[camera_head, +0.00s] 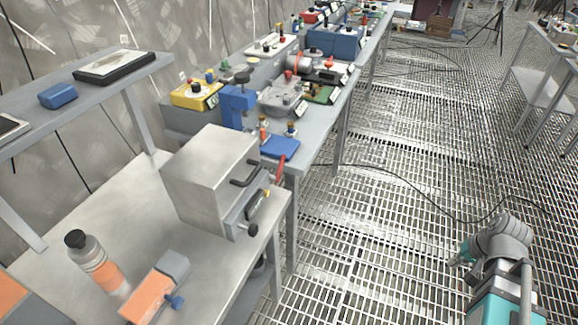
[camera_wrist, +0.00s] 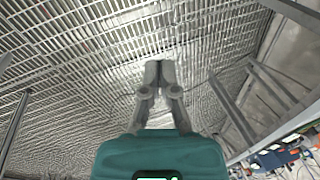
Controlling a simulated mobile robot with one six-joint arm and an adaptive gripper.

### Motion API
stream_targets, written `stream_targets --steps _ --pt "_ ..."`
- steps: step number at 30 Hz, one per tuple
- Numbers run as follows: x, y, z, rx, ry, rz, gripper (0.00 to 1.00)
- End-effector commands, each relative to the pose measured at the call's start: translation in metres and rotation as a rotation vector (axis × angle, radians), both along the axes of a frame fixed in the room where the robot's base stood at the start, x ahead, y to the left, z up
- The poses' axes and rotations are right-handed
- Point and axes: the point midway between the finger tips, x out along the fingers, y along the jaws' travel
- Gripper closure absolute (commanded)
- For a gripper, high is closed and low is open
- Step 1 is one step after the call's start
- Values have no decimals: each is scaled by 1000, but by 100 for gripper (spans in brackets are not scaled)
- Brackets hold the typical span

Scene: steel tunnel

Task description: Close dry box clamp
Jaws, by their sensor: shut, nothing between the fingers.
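A grey metal dry box (camera_head: 205,172) sits on the bench in the head view, left of the middle. Its front side faces right and has a black handle (camera_head: 245,174). A red lever (camera_head: 280,168), which looks like the clamp's handle, sticks up at the front right edge; I cannot tell how the clamp stands. My gripper shows in the wrist view (camera_wrist: 159,66), shut and empty, fingers together over the floor grating. In the head view my arm is at the lower right, well apart from the box and across open floor.
A grey bench (camera_head: 118,215) carries a grey-orange bottle (camera_head: 98,265) and an orange block-like device (camera_head: 152,291) near the box. Behind the box, a long table holds several devices, including a blue pad (camera_head: 280,147). A black cable (camera_head: 400,180) lies on the open grating floor.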

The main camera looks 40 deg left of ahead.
Motion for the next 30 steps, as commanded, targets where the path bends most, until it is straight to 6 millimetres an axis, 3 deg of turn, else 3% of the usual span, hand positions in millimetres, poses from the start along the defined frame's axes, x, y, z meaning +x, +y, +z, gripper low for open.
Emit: stream_targets --steps 8,14,20,30 --pt "9 38 -7 129 46 -63 100" --pt "17 79 -7 246 77 -74 100" --pt "25 148 -2 433 139 -70 100" --pt "22 293 31 824 348 -54 100"
